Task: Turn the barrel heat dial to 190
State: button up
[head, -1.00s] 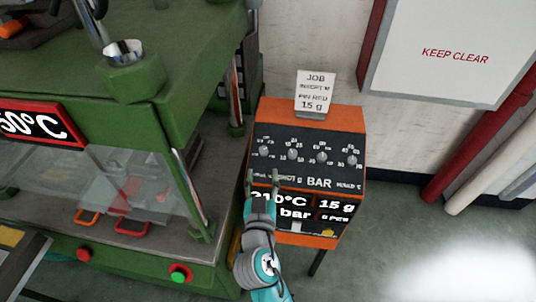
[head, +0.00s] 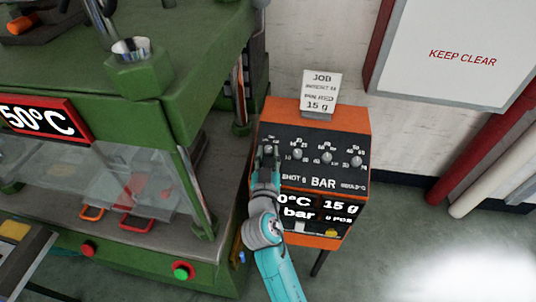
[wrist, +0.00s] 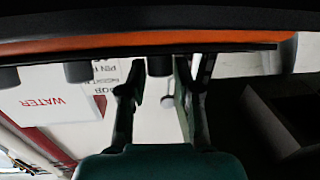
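The orange control box (head: 370,125) has a dark sloping panel with a row of small grey dials. The leftmost dial, over which my gripper (head: 269,152) stands, is mostly hidden in the head view. In the wrist view a dark round knob (wrist: 160,66) sits between my two fingertips (wrist: 160,75), with a gap visible on each side. My gripper looks open around it, not closed on it. The display (head: 330,208) reads "15 g" at right; its temperature is partly covered by my arm, leaving "0°C". The dial's setting cannot be read.
Other dials (head: 327,157) stand close to the right of my gripper. A job card (head: 320,92) stands on the box. The green press (head: 175,110) is close on the left. Red and white pipes (head: 480,160) run along the wall at right.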

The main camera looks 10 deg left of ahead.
grip_shut()
jog(key=shift+d+n+y, duration=0.1)
jog(key=shift+n+y, duration=0.2)
jog(key=shift+f+y, duration=0.1)
jog(key=shift+y, duration=0.2)
jog(key=shift+n+g+y, duration=0.3)
jog(key=shift+n+y, duration=0.2)
jog(key=shift+n, duration=0.2)
jog(key=shift+d+f+n+g+y, duration=0.15)
jog(key=shift+n+g+y, duration=0.15)
jog(key=shift+n+y, duration=0.35)
jog(key=shift+d+r+n+g+y, duration=0.1)
jog(key=shift+n+g+y, duration=0.2)
jog(key=shift+n+y, duration=0.35)
jog(key=shift+n+g+y, duration=0.4)
jog(key=shift+n+y, duration=0.2)
jog(key=shift+n, duration=0.2)
